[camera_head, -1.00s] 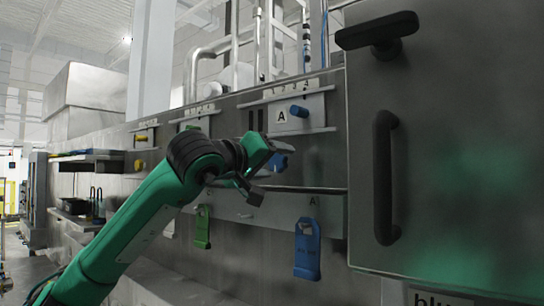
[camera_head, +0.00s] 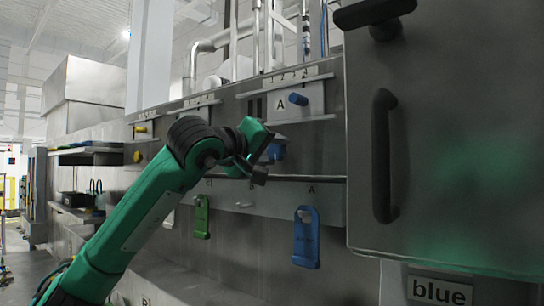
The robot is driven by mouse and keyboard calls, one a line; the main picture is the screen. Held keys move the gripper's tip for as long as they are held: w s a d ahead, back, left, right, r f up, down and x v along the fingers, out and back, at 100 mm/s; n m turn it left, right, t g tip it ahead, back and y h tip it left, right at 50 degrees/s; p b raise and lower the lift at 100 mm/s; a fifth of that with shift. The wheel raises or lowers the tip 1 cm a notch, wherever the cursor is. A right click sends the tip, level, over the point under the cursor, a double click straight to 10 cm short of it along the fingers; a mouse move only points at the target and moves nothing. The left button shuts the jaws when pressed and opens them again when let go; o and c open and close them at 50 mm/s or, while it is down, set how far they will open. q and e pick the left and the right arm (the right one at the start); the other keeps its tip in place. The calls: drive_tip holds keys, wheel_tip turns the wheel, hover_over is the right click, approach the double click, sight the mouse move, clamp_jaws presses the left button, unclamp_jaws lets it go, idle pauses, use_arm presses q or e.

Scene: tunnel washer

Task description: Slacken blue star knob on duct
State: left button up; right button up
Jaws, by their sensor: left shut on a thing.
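The blue star knob (camera_head: 277,152) sits on the grey metal duct face, below the plate marked A. My left gripper (camera_head: 265,160) reaches it from the left and is shut on it. The gripper and wrist hide part of the knob, so its lobes and exact turn cannot be made out. My right gripper is not in view.
Blue (camera_head: 306,238) and green (camera_head: 202,218) tags hang below the ledge. A large steel door with a black handle (camera_head: 385,155) stands close on the right, above a label reading blue (camera_head: 440,291). Yellow knobs are farther left.

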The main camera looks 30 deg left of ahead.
use_arm(q)
drive_tip(key=n+b, duration=0.2)
drive_tip(key=n, duration=0.1)
drive_tip(key=shift+f+n+b, duration=0.2)
drive_tip(key=shift+n+b, duration=0.1)
drive_tip(key=n+b, duration=0.2)
drive_tip(key=n, duration=0.2)
drive_tip(key=shift+n, duration=0.3)
drive_tip(key=n+b, duration=0.2)
drive_tip(key=n, duration=0.2)
drive_tip(key=shift+b, duration=0.3)
drive_tip(key=n+b, duration=0.2)
drive_tip(key=n, duration=0.3)
drive_tip(key=n+b, duration=0.2)
drive_tip(key=n, duration=0.2)
drive_tip(key=shift+d+n, duration=0.1)
drive_tip(key=shift+n, duration=0.2)
drive_tip(key=n+b, duration=0.1)
drive_tip(key=n, duration=0.3)
drive_tip(key=shift+w+f+b, duration=0.1)
drive_tip(key=shift+b, duration=0.25)
drive_tip(key=n+b, duration=0.1)
drive_tip(key=n, duration=0.3)
drive_tip(key=shift+n+b, duration=1)
drive_tip(key=shift+n, duration=1.2)
